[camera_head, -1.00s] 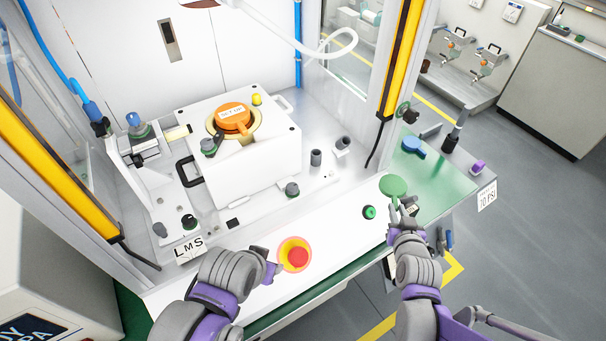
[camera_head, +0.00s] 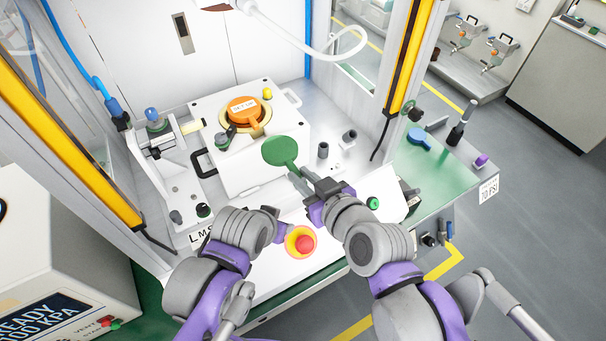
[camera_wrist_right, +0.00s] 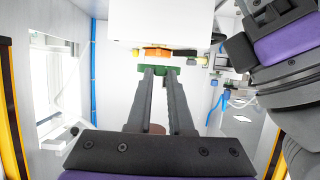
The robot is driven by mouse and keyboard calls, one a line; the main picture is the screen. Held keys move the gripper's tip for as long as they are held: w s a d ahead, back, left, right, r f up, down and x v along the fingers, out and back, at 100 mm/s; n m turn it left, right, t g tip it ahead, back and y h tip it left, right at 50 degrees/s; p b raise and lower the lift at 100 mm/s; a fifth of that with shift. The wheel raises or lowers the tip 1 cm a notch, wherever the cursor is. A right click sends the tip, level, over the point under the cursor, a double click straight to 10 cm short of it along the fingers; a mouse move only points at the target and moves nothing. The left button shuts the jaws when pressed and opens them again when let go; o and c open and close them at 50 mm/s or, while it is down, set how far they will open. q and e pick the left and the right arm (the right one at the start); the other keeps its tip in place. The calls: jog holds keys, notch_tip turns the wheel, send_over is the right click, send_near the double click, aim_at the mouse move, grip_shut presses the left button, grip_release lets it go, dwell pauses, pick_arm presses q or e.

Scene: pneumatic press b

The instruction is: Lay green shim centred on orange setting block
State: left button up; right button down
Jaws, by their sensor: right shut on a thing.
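The green shim (camera_head: 280,151) is a round disc with a short tab. My right gripper (camera_head: 296,176) is shut on the tab and holds the disc out in front, over the near right part of the white press housing in the head view. The shim shows edge-on at the fingertips in the right wrist view (camera_wrist_right: 157,70). The orange setting block (camera_head: 242,108), with a white label, sits in a yellowish ring on top of the housing, up and left of the shim. Orange also shows beyond the shim in the wrist view (camera_wrist_right: 157,53). My left gripper (camera_head: 283,226) is beside the red button; its fingers are unclear.
The white housing (camera_head: 262,168) has a yellow knob (camera_head: 267,93) and side handles. A red button (camera_head: 305,243) on a yellow base and a green button (camera_head: 373,203) are at the front. A blue disc (camera_head: 420,137) lies on the green surface at right. Yellow-edged posts flank the press.

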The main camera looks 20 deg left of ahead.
aim_at(276, 141)
jog(key=shift+w+a+f, duration=0.1)
jog(key=shift+w+a, duration=0.2)
jog(key=w+a+b, duration=0.1)
jog(key=w+a, duration=0.1)
jog(key=w+a+b, duration=0.1)
jog(key=w+a, duration=0.1)
jog(key=a, duration=0.1)
jog(key=w+a+f, duration=0.1)
jog(key=w+a, duration=0.1)
jog(key=shift+w+a+b, duration=0.2)
jog(key=shift+a+b, duration=0.15)
jog(key=shift+b, duration=0.05)
jog(key=w+a, duration=0.6)
jog(key=shift+a+f, duration=0.25)
jog(key=shift+a, duration=0.15)
pick_arm(q)
jog(key=shift+g, duration=0.3)
jog(key=shift+s+f, duration=0.45)
jog(key=shift+f, duration=0.35)
jog(key=shift+s+f, duration=0.45)
jog(key=shift+f, duration=0.4)
jog(key=shift+s+f, duration=0.45)
jog(key=shift+f, duration=0.35)
pick_arm(e)
jog(key=shift+w+a, duration=0.65)
jog(key=shift+a, duration=0.15)
